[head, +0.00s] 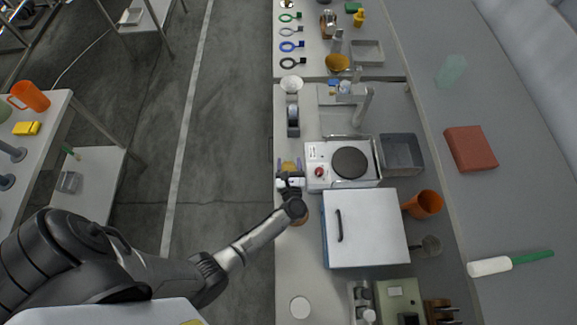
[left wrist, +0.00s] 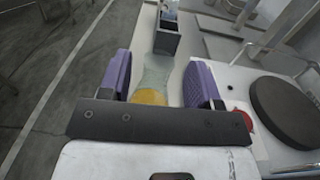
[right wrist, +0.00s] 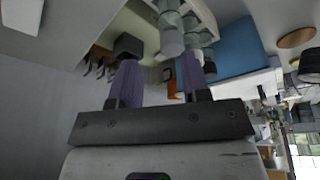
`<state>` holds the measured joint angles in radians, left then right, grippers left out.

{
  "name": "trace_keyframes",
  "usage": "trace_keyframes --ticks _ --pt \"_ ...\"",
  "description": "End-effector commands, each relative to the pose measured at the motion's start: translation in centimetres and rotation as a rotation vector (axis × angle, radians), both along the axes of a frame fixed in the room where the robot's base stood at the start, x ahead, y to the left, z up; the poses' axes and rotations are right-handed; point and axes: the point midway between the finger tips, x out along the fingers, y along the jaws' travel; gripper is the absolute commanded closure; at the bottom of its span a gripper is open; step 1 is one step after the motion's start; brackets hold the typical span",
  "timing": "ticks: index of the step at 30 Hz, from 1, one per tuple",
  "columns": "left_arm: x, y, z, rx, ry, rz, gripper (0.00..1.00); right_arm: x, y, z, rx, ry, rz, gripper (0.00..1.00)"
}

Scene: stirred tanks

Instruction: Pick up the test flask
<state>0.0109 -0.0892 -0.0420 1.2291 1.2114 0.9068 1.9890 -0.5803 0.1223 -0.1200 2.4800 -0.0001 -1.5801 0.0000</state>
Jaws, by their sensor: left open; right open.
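The test flask, clear glass with yellow contents, stands on the bench left of the hot plate (head: 350,163). In the left wrist view the flask (left wrist: 157,74) shows between the purple fingers of my left gripper (left wrist: 160,78), with gaps on both sides. In the head view my left gripper (head: 289,167) is open around the flask, partly covering it. My right gripper (right wrist: 160,75) is open and shows only in the right wrist view, with nothing clearly held; greenish bottles (right wrist: 171,35) appear beyond its fingers.
A narrow grey holder (head: 293,118) stands behind the flask. The hot plate is close on the right, and a white lidded box (head: 364,229) stands in front of it. A grey bin (head: 401,153) and an orange mug (head: 426,204) are farther right. The bench's left edge is close to the flask.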

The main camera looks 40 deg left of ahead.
Motion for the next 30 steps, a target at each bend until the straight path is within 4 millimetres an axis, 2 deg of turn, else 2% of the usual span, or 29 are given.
trace_keyframes --ticks 4,9,19,30 --pt "1.5 1.7 0.2 0.005 -0.001 0.000 0.43 0.0 0.1 0.4 0.002 0.000 -0.001 0.57" --pt "2.5 2.8 0.0 0.003 0.000 0.001 0.43 0.0 0.2 0.3 0.007 0.000 -0.004 0.57" --pt "2.8 3.1 0.0 0.002 0.001 0.001 0.43 0.0 0.2 0.3 0.007 0.000 -0.004 0.57" --pt "2.8 3.0 0.0 0.002 0.001 0.000 0.78 0.0 0.0 0.3 -0.002 0.000 0.002 0.57"
